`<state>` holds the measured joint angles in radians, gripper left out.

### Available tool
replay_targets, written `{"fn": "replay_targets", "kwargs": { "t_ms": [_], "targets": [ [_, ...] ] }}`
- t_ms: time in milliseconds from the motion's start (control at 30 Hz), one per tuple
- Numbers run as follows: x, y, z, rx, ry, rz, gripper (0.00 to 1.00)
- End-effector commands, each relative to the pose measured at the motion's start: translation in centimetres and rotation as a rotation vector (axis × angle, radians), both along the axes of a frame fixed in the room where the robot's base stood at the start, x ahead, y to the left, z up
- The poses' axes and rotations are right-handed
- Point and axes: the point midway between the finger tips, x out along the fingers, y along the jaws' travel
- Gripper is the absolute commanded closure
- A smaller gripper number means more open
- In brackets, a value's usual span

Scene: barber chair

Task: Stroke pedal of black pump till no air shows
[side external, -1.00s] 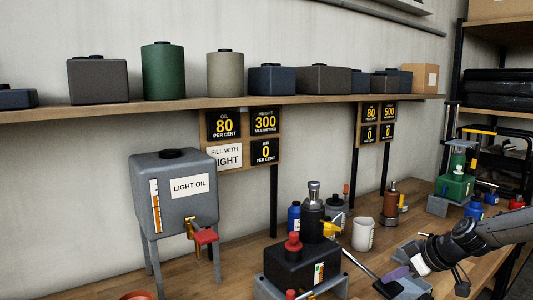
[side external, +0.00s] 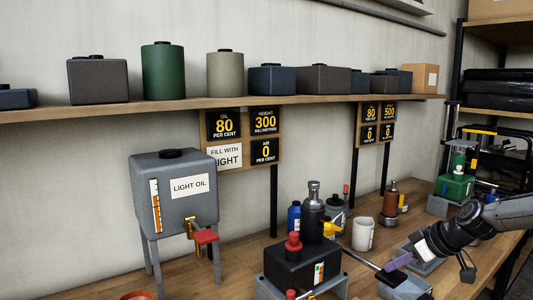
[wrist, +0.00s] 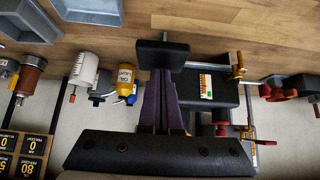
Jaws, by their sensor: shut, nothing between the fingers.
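The black pump (side external: 300,264) stands on a grey stand, with a dark cylinder (side external: 312,214) and a red-capped part on top. Its gauge window, white with orange and green, shows on the front (side external: 319,272) and in the wrist view (wrist: 206,86); I cannot read any air there. A rod runs right from the pump to the black pedal pad (side external: 392,278), also in the wrist view (wrist: 155,54). My gripper (side external: 397,264) is shut, its purple fingers at the pad's top. In the wrist view the fingertips (wrist: 160,75) meet the pad's edge; exact contact is unclear.
A grey light oil tank (side external: 175,195) with a red-handled tap stands left. Signs (side external: 241,138) read oil 80, height 300, air 0. Grey trays lie near my arm.

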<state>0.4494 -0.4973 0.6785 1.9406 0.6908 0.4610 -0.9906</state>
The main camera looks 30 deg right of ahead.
Motion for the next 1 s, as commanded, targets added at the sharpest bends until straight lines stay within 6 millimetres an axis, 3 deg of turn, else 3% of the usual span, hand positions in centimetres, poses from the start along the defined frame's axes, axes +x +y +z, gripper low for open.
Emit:
{"fn": "replay_targets", "kwargs": {
  "t_ms": [167,700,1000],
  "targets": [
    [0.0,0.0,0.2,0.000,-0.001,0.000,1.00],
    [0.3,0.0,5.6,-0.001,-0.002,0.001,1.00],
    [0.2,0.0,6.0,0.001,0.000,-0.001,1.00]
  ]
}}
